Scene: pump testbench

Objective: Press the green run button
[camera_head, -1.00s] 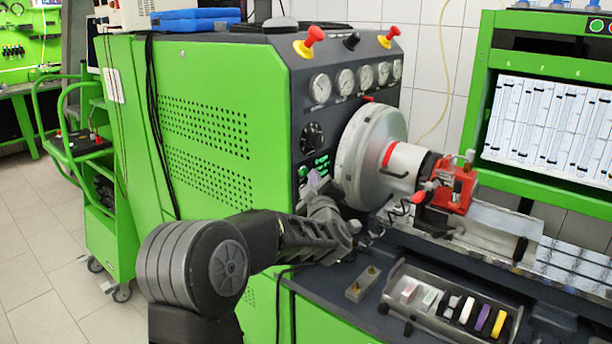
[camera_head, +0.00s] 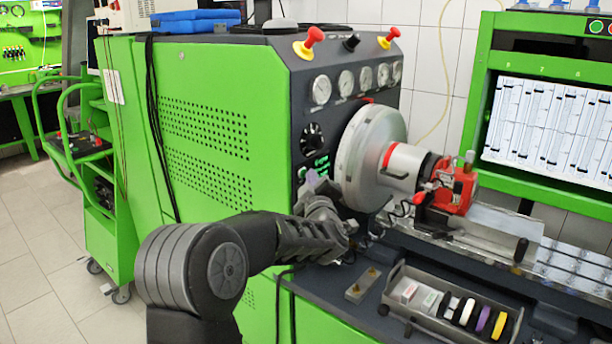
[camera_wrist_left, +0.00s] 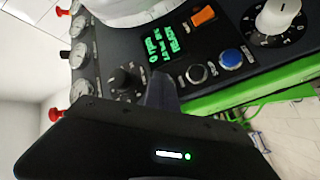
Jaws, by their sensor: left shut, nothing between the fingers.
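My left gripper (camera_head: 316,183) is shut and empty, with its fingers close in front of the control panel (camera_head: 308,140) of the green test bench. In the left wrist view the dark fingers (camera_wrist_left: 160,88) point at the panel, below the green-lit display (camera_wrist_left: 163,44). A blue button (camera_wrist_left: 231,57), a dark button with a silver ring (camera_wrist_left: 197,73) and an orange switch (camera_wrist_left: 203,15) are to the right of the fingertips. I cannot make out the green run button; the fingers cover part of the panel. Contact cannot be told. My right gripper is not in view.
A large metal chuck (camera_head: 368,158) sticks out just right of the gripper. A black knob (camera_wrist_left: 125,78) is left of the fingers, and a white dial (camera_wrist_left: 277,16) is at upper right. A tray (camera_head: 410,312) of small parts lies on the bench below.

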